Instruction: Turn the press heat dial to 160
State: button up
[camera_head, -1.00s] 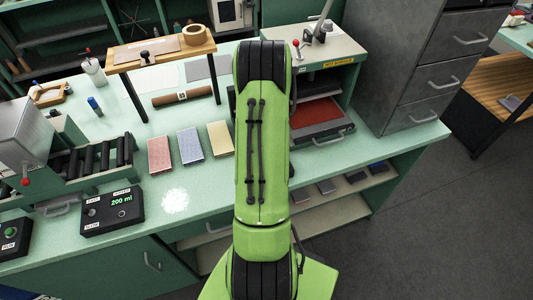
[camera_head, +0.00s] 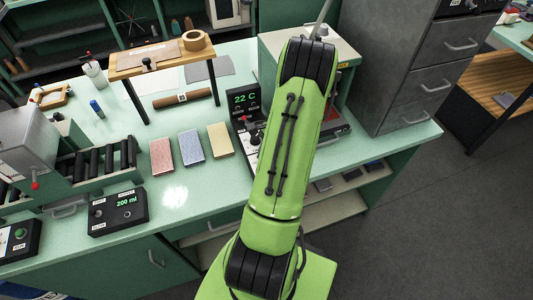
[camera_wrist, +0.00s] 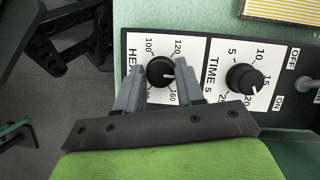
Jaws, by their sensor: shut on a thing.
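The black heat dial (camera_wrist: 160,71) is on the white-labelled press panel (camera_wrist: 193,117) in the wrist view. Its white pointer faces right, between the 120 and 160 marks, where a finger covers the scale. My gripper (camera_wrist: 160,84) is shut on the heat dial, with one grey finger on each side. In the head view the press display (camera_head: 244,99) reads 22 C. My green arm covers part of the press (camera_head: 341,55) and hides my gripper there.
A time dial (camera_wrist: 243,78) sits right of the heat dial, with an ON/OFF switch (camera_wrist: 304,82) beyond. Red, blue and yellow blocks (camera_head: 191,146) lie on the green bench (camera_head: 170,205), left of my arm. A grey drawer cabinet (camera_head: 425,65) stands at the right.

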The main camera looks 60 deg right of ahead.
jog(key=m, duration=0.2)
jog(key=m+t+h+p, duration=0.1)
jog(key=m, duration=0.2)
jog(key=shift+s+a+m+t, duration=0.1)
jog(key=shift+s+m+t, duration=0.05)
jog(key=shift+m+t, duration=0.15)
jog(key=m+h, duration=0.1)
jog(key=m, duration=0.1)
jog(key=m+h, duration=0.1)
jog(key=m, duration=0.2)
jog(key=shift+a+m+h, duration=0.15)
jog(key=shift+m+h, duration=0.15)
jog(key=o, duration=1)
jog(key=p+v, duration=0.2)
jog(key=v, duration=1.3)
jog(key=shift+s+r, duration=0.2)
jog(key=shift+s, duration=0.3)
